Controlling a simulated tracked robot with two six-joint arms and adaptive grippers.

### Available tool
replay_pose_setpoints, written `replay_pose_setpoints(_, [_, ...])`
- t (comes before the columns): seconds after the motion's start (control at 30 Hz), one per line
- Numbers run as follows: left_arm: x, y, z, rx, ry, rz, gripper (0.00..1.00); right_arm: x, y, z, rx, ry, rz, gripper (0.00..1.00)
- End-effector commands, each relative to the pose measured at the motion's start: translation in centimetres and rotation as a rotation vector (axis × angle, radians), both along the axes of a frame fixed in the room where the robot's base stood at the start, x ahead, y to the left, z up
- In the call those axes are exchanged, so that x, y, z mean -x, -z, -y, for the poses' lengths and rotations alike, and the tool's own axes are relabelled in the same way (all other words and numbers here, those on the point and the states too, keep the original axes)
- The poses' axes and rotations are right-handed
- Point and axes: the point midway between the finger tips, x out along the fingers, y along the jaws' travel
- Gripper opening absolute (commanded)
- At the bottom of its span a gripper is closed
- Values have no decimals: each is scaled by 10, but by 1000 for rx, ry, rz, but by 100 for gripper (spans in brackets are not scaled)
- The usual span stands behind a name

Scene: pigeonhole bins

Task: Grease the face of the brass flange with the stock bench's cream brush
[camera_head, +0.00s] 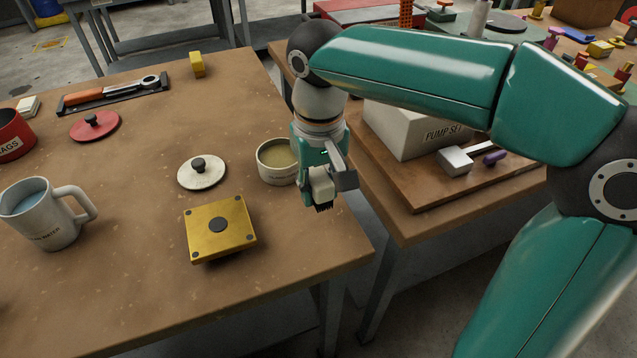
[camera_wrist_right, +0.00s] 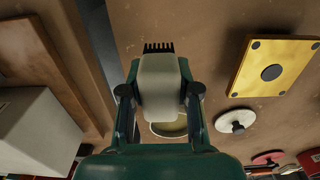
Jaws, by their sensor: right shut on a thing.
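My right gripper (camera_head: 333,180) is shut on the cream brush (camera_head: 321,189), with its dark bristles hanging downward near the bench's right edge. In the right wrist view the cream block of the brush (camera_wrist_right: 160,85) sits between both fingers, bristles pointing away. I cannot tell whether the bristles carry grease. The brass flange (camera_head: 221,230) is a square yellow plate with a dark centre and corner holes, lying to the left of the gripper; it also shows in the right wrist view (camera_wrist_right: 275,70). An open tub of yellowish grease (camera_head: 277,161) stands just left of the gripper. My left gripper is out of view.
A cream lid with a dark knob (camera_head: 201,173) lies beside the tub. A mug of liquid (camera_head: 52,215), red lid (camera_head: 95,126), red rags tin (camera_head: 12,136), tool tray (camera_head: 114,94) and yellow block (camera_head: 197,64) stand farther left. A gap separates the second bench (camera_head: 430,222), holding a grey box (camera_head: 405,130).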

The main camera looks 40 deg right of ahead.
Motion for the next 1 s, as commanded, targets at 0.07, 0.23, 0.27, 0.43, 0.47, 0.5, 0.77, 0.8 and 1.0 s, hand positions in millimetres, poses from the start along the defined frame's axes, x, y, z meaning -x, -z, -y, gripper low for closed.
replay_pose_setpoints(0.07, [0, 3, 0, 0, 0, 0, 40, 0, 4, 0, 0, 0, 0, 4])
replay_pose_setpoints(0.23, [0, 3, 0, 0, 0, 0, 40, 0, 4, 0, 0, 0, 1, 4])
replay_pose_setpoints(0.27, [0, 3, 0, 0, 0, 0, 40, 0, 4, 0, 0, 0, 1, 4])
replay_pose_setpoints(0.43, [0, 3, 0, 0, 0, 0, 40, 0, 4, 0, 0, 0, 1, 41])
replay_pose_setpoints(0.47, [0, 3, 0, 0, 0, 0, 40, 0, 4, 0, 0, 0, 1, 46])
replay_pose_setpoints(0.5, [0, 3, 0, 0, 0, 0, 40, 0, 4, 0, 0, 0, 1, 53])
replay_pose_setpoints(0.77, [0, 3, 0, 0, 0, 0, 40, 0, 4, 0, 0, 0, 1, 61])
replay_pose_setpoints(0.8, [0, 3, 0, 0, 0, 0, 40, 0, 4, 0, 0, 0, 0, 61])
replay_pose_setpoints(1.0, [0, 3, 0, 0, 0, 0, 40, 0, 4, 0, 0, 0, 0, 61])
